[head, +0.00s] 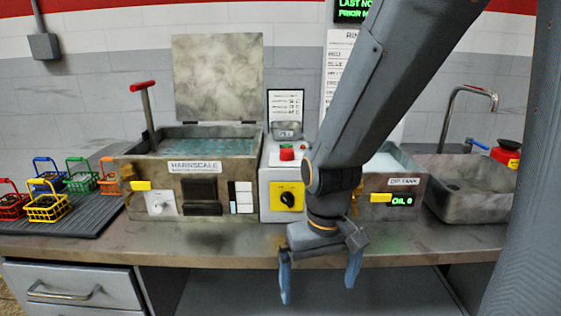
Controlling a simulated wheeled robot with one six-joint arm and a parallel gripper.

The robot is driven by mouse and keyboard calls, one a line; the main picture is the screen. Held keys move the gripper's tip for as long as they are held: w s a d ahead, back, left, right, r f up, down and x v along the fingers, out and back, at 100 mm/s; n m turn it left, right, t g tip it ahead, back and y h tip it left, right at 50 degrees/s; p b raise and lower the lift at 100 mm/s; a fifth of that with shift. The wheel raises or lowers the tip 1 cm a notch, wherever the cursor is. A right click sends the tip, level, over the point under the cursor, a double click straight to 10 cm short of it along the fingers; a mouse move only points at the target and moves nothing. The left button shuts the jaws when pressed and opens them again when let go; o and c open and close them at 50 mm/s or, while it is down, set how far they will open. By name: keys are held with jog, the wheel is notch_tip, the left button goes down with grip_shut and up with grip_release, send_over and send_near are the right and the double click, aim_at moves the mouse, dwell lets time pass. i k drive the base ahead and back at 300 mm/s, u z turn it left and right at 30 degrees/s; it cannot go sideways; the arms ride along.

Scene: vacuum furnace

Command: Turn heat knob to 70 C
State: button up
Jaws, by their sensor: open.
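A white dial plate with a small knob (161,204) is on the front of the left tank (212,206), labelled HARNSCALE. A black rotary knob (287,200) on a yellow plate is on the grey control box (270,180) right of that tank. I cannot read which one is the heat knob, nor any temperature marks. My gripper (319,284) points down in front of the counter edge, right of and below the black knob. Its blue fingers are spread, with nothing between them. It touches neither knob. My arm hides part of the right tank and the control box's right side.
A red button (287,153) tops the control box. The right tank (408,188) shows a green display. A sink (470,187) stands further right. Several coloured wire baskets (46,207) stand on a dark mat at left. The counter's front strip (190,242) is clear.

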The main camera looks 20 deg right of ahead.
aim_at(286, 153)
jog(key=z, duration=1.25)
jog(key=k, duration=1)
jog(key=u, duration=1.3)
jog(key=i, duration=0.5)
